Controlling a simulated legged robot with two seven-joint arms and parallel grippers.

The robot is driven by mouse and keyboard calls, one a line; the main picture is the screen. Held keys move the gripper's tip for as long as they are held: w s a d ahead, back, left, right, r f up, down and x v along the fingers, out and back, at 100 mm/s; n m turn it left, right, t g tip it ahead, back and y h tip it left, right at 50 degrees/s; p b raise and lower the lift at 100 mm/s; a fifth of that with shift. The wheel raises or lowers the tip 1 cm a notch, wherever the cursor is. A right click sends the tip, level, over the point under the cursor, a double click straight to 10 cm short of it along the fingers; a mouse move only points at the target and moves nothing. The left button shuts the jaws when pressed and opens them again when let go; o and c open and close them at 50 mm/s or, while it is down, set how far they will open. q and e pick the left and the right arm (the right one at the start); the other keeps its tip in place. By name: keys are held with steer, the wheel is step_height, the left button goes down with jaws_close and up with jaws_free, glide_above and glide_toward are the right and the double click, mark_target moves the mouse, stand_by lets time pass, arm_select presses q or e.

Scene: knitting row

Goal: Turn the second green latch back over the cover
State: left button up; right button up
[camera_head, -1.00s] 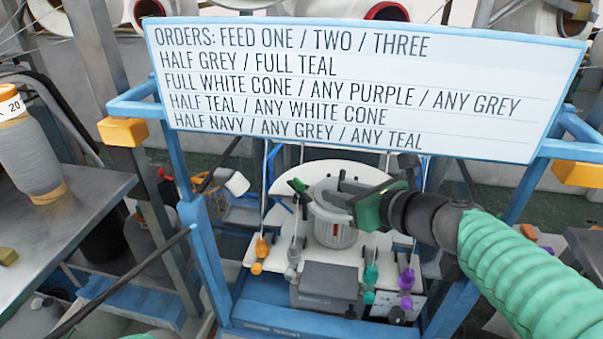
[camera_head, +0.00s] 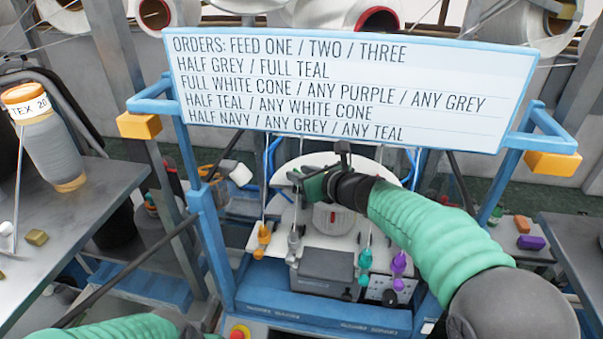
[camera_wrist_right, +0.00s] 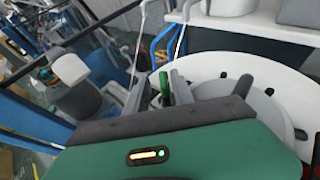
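The cover (camera_head: 332,218) is a round grey-white drum on a pale disc (camera_head: 375,170) under the order board. My right gripper (camera_head: 294,175) is at its far left edge. Its green palm and my arm hide much of the cover's top. A green latch (camera_wrist_right: 165,87) shows in the right wrist view, upright among the grey finger parts of my right gripper (camera_wrist_right: 168,92), beside the cover's rim (camera_wrist_right: 205,92). Whether the fingers pinch the latch is unclear. Other latches are hidden in the head view. My left sleeve shows at the bottom left; its gripper is out of view.
The order board (camera_head: 340,85) hangs on a blue frame (camera_head: 205,230) close above my right arm. A metal table (camera_head: 90,205) with a yarn cone (camera_head: 48,145) stands left.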

steer(key=shift+w+d+f, duration=0.15)
steer(key=shift+w+f, duration=0.15)
steer(key=shift+w, duration=0.2)
jaws_close()
arm_select(q)
steer(key=shift+w+f, duration=0.1)
steer(key=shift+w, duration=0.25)
arm_select(e)
steer(key=shift+s+r, duration=0.1)
arm_select(q)
steer(key=shift+a, duration=0.1)
arm_select(e)
steer(key=shift+a, duration=0.2)
steer(key=p, duration=0.1)
steer(key=n+g+y+p, duration=0.1)
steer(key=n+p, duration=0.1)
steer(key=shift+w+d+r+g+y, duration=0.2)
steer(key=shift+d+r+g+y, duration=0.1)
steer(key=shift+g+y, duration=0.1)
steer(key=shift+f+n+y, duration=0.1)
steer(key=shift+n+y, duration=0.3)
steer(key=shift+f, duration=0.15)
arm_select(q)
steer(key=v, duration=0.3)
steer(key=shift+w, duration=0.35)
arm_select(e)
steer(key=shift+a, duration=0.1)
steer(key=shift+o, duration=0.7)
jaws_free()
steer(key=shift+s, duration=0.1)
